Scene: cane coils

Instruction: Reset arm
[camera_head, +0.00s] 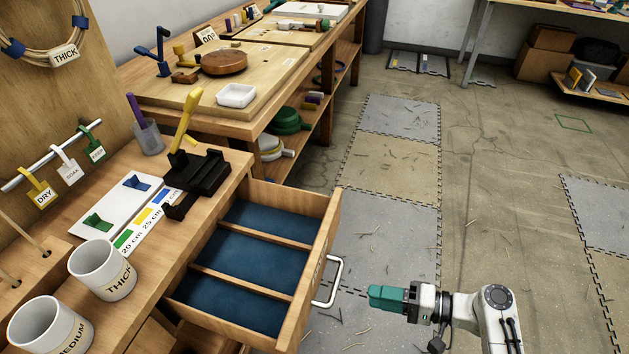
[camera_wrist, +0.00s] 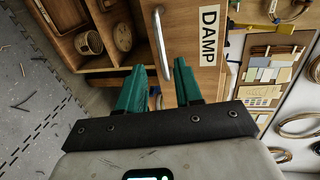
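My gripper (camera_head: 372,294) has teal fingers and hangs over the floor to the right of the open drawer, pointing left. In the wrist view my gripper (camera_wrist: 159,68) shows its two fingers apart with nothing held between them. The pulled-out wooden drawer (camera_head: 328,232) has a blue lining, two dividers and empty compartments. Its white handle (camera_head: 332,282) is just left of my fingertips, with a small gap. The wrist view shows the handle (camera_wrist: 161,45) beyond the fingers, beside a DAMP label (camera_wrist: 209,35).
A workbench (camera_head: 62,262) with THICK and MEDIUM mugs (camera_head: 100,268) stands at left. A wooden bench (camera_head: 262,95) with a white dish (camera_head: 236,96) stands behind. Floor mats (camera_head: 385,235) with cane scraps lie in the middle. The floor at right is mostly clear.

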